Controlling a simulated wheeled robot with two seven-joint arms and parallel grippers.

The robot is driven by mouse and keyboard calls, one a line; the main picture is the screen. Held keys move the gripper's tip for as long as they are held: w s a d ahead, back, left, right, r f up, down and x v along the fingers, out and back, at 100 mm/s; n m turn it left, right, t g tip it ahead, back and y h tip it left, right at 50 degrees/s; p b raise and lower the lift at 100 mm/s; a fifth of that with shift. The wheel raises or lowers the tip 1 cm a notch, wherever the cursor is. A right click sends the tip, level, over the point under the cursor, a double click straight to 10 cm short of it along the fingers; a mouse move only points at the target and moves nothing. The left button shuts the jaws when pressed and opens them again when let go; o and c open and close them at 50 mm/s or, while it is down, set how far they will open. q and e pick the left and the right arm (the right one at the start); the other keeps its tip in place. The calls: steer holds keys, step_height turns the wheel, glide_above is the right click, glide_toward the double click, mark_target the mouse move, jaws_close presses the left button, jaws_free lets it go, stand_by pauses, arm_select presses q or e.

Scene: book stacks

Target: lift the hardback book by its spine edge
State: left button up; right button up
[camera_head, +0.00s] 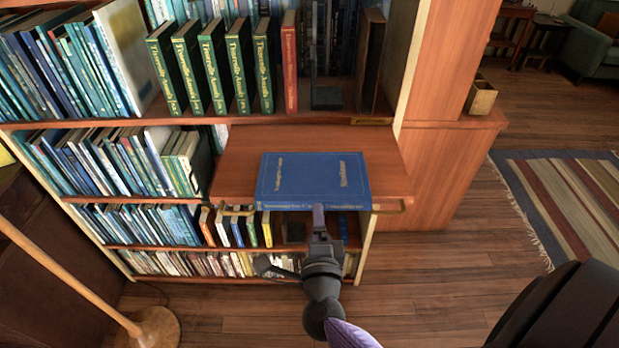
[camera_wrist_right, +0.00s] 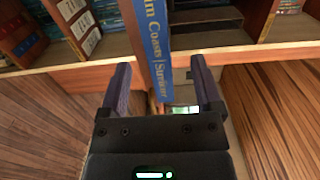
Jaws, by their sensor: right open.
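The blue hardback book (camera_head: 312,178) lies flat on a pulled-out wooden board (camera_head: 238,165) of the bookcase. Its lettered spine faces front, near the board's front edge. My right gripper (camera_head: 318,209) is at the middle of this spine, coming from the front. In the right wrist view, the open right gripper (camera_wrist_right: 160,64) has one finger on each side of the blue spine (camera_wrist_right: 158,40), with gaps on both sides. I cannot tell how deep the book sits between the fingers. My left gripper is not in view.
Green books and one red book (camera_head: 289,62) stand on the shelf above the board. Lower shelves (camera_head: 160,225) hold rows of books. A lamp base (camera_head: 155,328) stands at lower left, a striped rug (camera_head: 570,200) lies at right. The wooden floor (camera_head: 440,265) right of the arm is clear.

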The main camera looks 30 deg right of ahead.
mark_target(313, 179)
steer(key=x, duration=0.5)
steer(key=shift+w+a+f+b, duration=0.1)
steer(key=shift+w+f+b, duration=0.15)
steer(key=shift+b, duration=0.1)
jaws_close()
steer(key=shift+a, duration=0.1)
stand_by(0.5)
stand_by(0.3)
